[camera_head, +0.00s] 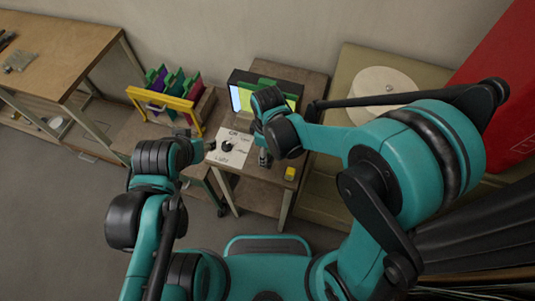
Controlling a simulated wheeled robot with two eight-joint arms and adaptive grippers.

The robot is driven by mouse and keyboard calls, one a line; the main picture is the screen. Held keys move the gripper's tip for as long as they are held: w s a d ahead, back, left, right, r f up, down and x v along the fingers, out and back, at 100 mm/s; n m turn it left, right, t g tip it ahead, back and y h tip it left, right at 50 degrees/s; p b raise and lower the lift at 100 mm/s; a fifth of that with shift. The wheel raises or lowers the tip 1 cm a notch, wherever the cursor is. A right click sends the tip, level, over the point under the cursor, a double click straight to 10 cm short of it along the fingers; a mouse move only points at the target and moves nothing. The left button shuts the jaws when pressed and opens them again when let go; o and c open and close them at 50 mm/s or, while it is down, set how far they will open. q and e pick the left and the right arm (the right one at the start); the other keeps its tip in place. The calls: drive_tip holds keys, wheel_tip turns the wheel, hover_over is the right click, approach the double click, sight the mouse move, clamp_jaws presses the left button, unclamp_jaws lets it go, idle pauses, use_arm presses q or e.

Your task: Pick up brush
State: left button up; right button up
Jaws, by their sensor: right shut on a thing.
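My right gripper (264,158) points down over the front of the small brown table (255,191), just right of the white card. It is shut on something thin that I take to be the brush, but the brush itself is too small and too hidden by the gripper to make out. My left arm comes in from the left and ends near the left edge of the white card.
On the table are a white card (239,155) with a dark knob, a small yellow block (290,173) and a black box (238,78) with a lit screen. A yellow-framed rack (160,99) of coloured panels stands left. A white disc (375,82) lies behind my right arm.

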drive_tip(key=s+d+r+p, duration=0.3)
drive_tip(key=s+d+r, duration=0.3)
drive_tip(key=s, duration=0.3)
drive_tip(key=shift+s+d+r, duration=0.3)
drive_tip(key=shift+d+r, duration=0.05)
drive_tip(key=shift+r, duration=0.3)
